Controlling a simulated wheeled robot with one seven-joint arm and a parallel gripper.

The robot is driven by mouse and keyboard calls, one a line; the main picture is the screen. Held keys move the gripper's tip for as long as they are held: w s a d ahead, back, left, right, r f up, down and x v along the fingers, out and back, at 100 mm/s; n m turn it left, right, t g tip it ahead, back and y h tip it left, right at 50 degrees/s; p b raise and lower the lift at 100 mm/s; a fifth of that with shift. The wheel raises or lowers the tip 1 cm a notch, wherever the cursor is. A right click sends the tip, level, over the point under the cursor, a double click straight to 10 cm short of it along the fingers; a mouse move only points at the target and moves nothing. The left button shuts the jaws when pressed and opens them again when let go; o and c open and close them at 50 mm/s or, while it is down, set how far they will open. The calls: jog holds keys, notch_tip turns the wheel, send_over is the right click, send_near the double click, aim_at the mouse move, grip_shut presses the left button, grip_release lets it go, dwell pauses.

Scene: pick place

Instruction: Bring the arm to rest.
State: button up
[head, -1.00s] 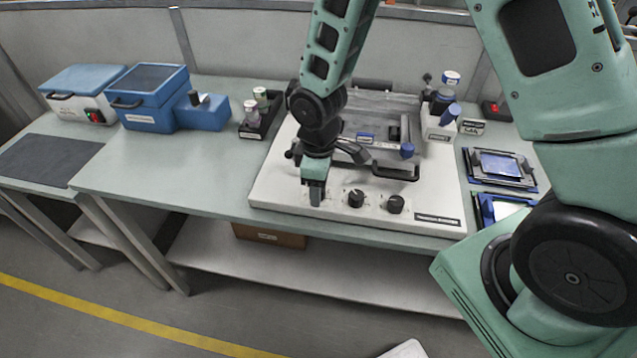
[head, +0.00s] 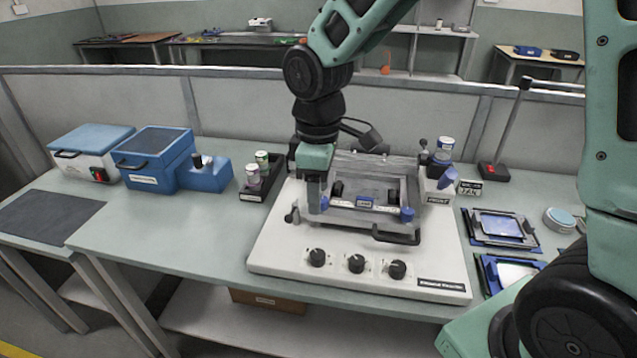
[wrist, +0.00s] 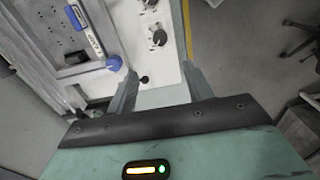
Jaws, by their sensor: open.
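My gripper (head: 313,192) points down over the left part of the white machine (head: 280,255) on the workbench, near the left end of its clear-sided tray unit. In the wrist view my gripper (wrist: 160,85) shows two fingers spread apart with nothing between them. Below them in that view lie the machine's edge with its black knobs (wrist: 158,38), a blue knob (wrist: 114,62) and the floor. Whether the fingers touch the machine cannot be told from the head view.
Left of the machine stand a black rack with small jars (head: 254,180) and a blue box (head: 152,158). On the right are a bottle holder (head: 437,185), blue-framed trays (head: 500,228) and a round tin (head: 559,220). Bench surface (head: 190,220) is clear at front left.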

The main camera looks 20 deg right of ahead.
jog(key=shift+r, duration=0.5)
jog(key=s+a+m, duration=0.1)
jog(key=s+a, duration=0.2)
jog(key=s, duration=0.7)
jog(key=s+a+m, duration=0.2)
jog(key=s+a, duration=0.1)
jog(key=s, duration=0.7)
jog(key=shift+a+r+y, duration=0.2)
jog(key=shift+r+y, duration=0.1)
jog(key=shift+r, duration=0.1)
